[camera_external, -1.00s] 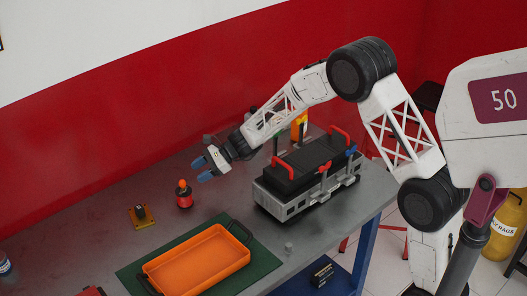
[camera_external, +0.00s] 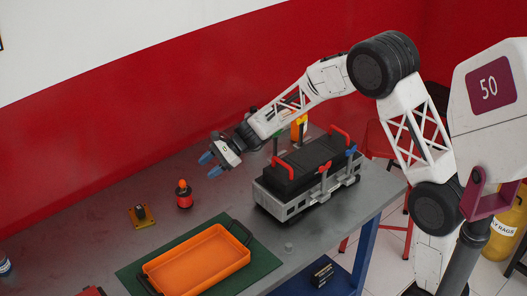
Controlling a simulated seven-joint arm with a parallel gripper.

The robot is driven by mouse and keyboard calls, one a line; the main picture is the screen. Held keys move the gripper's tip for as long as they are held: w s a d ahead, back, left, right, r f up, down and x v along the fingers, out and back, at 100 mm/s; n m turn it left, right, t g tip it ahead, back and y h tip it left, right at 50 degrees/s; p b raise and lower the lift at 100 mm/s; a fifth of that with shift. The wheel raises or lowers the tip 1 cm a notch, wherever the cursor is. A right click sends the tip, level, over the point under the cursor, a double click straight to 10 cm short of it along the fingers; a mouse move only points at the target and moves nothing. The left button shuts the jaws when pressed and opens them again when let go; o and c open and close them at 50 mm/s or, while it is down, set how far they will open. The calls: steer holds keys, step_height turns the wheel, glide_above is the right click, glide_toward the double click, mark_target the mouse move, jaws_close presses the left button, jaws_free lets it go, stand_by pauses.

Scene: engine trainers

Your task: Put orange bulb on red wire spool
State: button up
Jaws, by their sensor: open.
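A red wire spool (camera_external: 185,202) stands upright on the grey table, left of the engine block. An orange bulb (camera_external: 182,184) sits on top of the spool, with a dark part between them. My gripper (camera_external: 210,166) is open and empty, with blue fingertips. It hangs in the air up and to the right of the spool and bulb, apart from both.
A black and white engine block (camera_external: 309,182) with red handles stands right of the spool. An orange tray (camera_external: 197,262) lies on a green mat (camera_external: 262,263) in front. A small yellow-based part (camera_external: 139,215) sits left of the spool. The table between them is clear.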

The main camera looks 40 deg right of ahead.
steer(key=s+d+r+n+g+h, duration=0.1)
steer(key=s+d+r+n+h, duration=0.15)
steer(key=s+r, duration=0.4)
steer(key=s+d+r+n+h, duration=0.1)
steer(key=s+d+r+n, duration=0.2)
steer(key=s, duration=0.7)
steer(key=s+d+r+n+g+h, duration=0.1)
steer(key=s+r+n, duration=0.3)
steer(key=s, duration=0.4)
steer(key=s+d+r+n+h, duration=0.1)
steer(key=s+d+n+h, duration=0.2)
steer(key=s, duration=1)
steer(key=s+d+r+n+t+h, duration=0.1)
steer(key=s+d+n+h, duration=0.3)
steer(key=s+d, duration=0.3)
steer(key=s, duration=0.5)
steer(key=shift+s+r, duration=0.15)
steer(key=shift+s, duration=0.25)
steer(key=shift+n, duration=0.25)
